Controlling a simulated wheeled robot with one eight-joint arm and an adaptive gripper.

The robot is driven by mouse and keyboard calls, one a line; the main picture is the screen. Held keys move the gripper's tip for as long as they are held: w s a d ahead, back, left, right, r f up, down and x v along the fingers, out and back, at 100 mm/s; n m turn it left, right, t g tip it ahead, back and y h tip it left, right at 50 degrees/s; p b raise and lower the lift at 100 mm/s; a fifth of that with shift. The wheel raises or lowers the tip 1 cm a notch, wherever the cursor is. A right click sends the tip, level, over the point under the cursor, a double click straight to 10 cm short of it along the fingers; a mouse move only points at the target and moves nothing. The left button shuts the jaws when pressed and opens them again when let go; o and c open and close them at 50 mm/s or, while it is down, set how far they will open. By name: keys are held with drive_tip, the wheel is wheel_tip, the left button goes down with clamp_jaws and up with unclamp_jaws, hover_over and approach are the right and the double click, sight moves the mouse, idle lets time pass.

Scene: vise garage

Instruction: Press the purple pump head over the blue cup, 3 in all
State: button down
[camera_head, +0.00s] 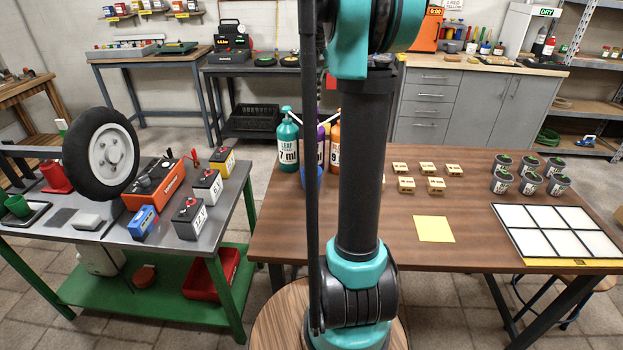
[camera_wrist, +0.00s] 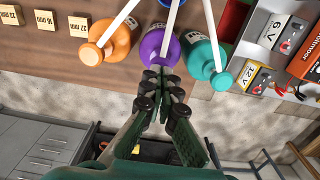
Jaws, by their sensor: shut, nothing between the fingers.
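The purple pump bottle (camera_wrist: 152,47) stands between an orange pump bottle (camera_wrist: 104,42) and a teal pump bottle (camera_wrist: 199,53) in the wrist view. Its white spout points toward the top of that picture, but my fingertips cover where its pump head would be. My gripper (camera_wrist: 161,74) is shut and empty, its tips overlapping the purple bottle; I cannot tell whether they touch it. In the head view the purple bottle (camera_head: 326,142) is mostly hidden by my arm. The blue cup (camera_head: 311,178) stands in front of the bottles, partly hidden. A blue edge (camera_wrist: 171,2) shows under the spout.
On the wooden table are several small tan blocks (camera_head: 406,185), a yellow square (camera_head: 434,229), several grey cups (camera_head: 530,183) and a white-panelled tray (camera_head: 548,231). A bench with a wheel (camera_head: 100,154) and batteries (camera_head: 189,218) stands at the left. The teal bottle (camera_head: 289,146) is close beside the purple one.

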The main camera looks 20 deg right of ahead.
drive_tip(key=shift+f, duration=1.1)
drive_tip(key=shift+r, duration=1.6)
drive_tip(key=shift+f, duration=0.1)
drive_tip(key=shift+f, duration=1.5)
drive_tip(key=shift+r, duration=1.6)
